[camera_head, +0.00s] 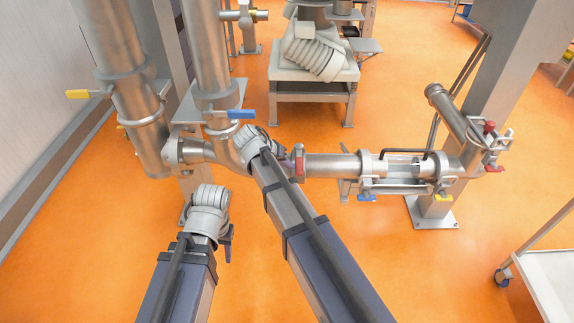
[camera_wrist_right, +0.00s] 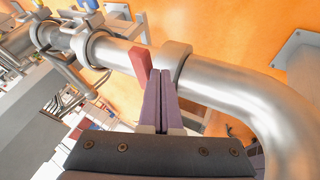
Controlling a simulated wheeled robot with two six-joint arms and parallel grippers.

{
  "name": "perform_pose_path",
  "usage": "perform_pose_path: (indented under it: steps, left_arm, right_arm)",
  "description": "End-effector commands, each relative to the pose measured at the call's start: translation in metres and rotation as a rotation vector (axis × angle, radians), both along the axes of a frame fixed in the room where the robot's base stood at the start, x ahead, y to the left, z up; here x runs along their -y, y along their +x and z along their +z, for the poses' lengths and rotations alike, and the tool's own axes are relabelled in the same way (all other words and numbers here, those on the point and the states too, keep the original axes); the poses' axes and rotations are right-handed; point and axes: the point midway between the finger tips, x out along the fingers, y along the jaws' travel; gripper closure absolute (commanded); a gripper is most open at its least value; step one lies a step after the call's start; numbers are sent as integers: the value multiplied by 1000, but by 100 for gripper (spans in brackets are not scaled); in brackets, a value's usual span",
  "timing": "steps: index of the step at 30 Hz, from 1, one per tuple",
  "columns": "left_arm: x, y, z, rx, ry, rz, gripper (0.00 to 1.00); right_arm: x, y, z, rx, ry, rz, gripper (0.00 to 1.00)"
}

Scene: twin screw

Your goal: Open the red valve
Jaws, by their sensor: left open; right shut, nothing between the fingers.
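The red valve handle (camera_head: 300,160) sits on the horizontal steel pipe, right of my right wrist in the head view. In the right wrist view the red handle (camera_wrist_right: 140,66) stands up from the pipe beside a clamp ring. My right gripper (camera_wrist_right: 161,75) is shut and empty, its purple fingers just right of the handle; I cannot tell if they touch it. In the head view the right gripper (camera_head: 285,164) is partly hidden by its wrist. My left gripper (camera_head: 228,244) is low at the left, away from the valve, its fingers mostly hidden.
Vertical steel pipes with a yellow handle (camera_head: 77,94) and a blue handle (camera_head: 241,115) stand at the left. More red fittings (camera_head: 489,127) are on the pipework at the right. A white cart (camera_head: 545,275) stands at the lower right. The orange floor in front is clear.

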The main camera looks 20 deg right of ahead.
Motion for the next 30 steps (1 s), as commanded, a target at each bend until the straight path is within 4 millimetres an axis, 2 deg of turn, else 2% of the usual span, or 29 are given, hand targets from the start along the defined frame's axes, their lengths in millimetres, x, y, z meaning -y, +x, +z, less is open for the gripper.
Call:
perform_pose_path:
  steps: [8,16,30]
  left_arm:
    - [0,0,0,0,0,0,52]
    - [0,0,0,0,0,0,52]
    - [0,0,0,0,0,0,52]
  right_arm:
    - [13,-11,0,-1,0,107,100]
    - [40,-23,0,1,0,342,100]
    - [92,-20,0,4,1,784,100]
